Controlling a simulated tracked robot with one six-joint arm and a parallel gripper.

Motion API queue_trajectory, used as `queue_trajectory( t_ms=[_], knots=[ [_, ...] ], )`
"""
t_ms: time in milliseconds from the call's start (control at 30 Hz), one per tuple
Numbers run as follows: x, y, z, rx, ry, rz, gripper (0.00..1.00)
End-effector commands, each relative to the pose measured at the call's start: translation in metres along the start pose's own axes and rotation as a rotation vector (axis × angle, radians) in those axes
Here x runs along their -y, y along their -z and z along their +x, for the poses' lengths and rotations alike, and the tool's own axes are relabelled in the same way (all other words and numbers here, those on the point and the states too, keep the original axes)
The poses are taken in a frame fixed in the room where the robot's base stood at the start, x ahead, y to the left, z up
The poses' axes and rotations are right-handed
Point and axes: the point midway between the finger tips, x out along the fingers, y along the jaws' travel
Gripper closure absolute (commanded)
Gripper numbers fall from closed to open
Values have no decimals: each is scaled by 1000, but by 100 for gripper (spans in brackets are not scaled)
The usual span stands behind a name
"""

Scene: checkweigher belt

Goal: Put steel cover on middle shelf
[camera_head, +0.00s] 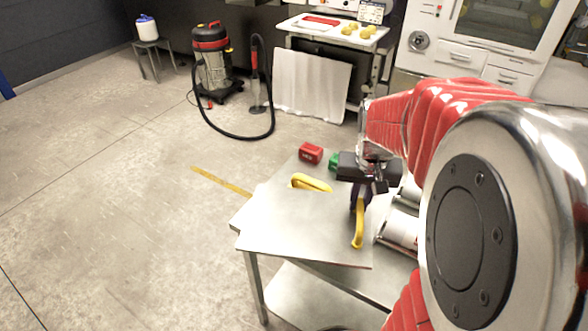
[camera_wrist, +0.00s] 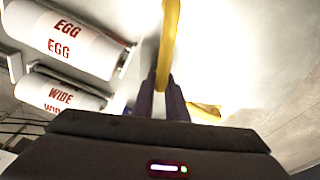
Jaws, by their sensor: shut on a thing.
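The steel cover (camera_head: 290,225) is a flat grey plate with two yellow handles, lying level over the table. One yellow handle (camera_head: 311,183) is on its far side. My gripper (camera_head: 359,200) is shut on the other yellow handle (camera_head: 358,230) at the right side. In the wrist view my gripper's dark fingers (camera_wrist: 165,100) close around that yellow handle (camera_wrist: 168,40), and part of another yellow piece (camera_wrist: 205,112) shows beside them. I cannot tell whether the cover rests on the table or is slightly raised. A pale lower shelf (camera_head: 305,295) shows beneath.
A red box (camera_head: 311,153) and a green item (camera_head: 333,161) stand at the cover's far edge. A vacuum (camera_head: 213,60) stands farther back.

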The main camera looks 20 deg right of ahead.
Motion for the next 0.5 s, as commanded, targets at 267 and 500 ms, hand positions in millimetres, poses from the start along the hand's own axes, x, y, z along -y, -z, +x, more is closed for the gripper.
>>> queue_trajectory(
  t_ms=[267,500],
  knots=[
    [5,1,0,-1,3,-13,100],
    [6,-3,22,2,3,-15,100]
  ],
)
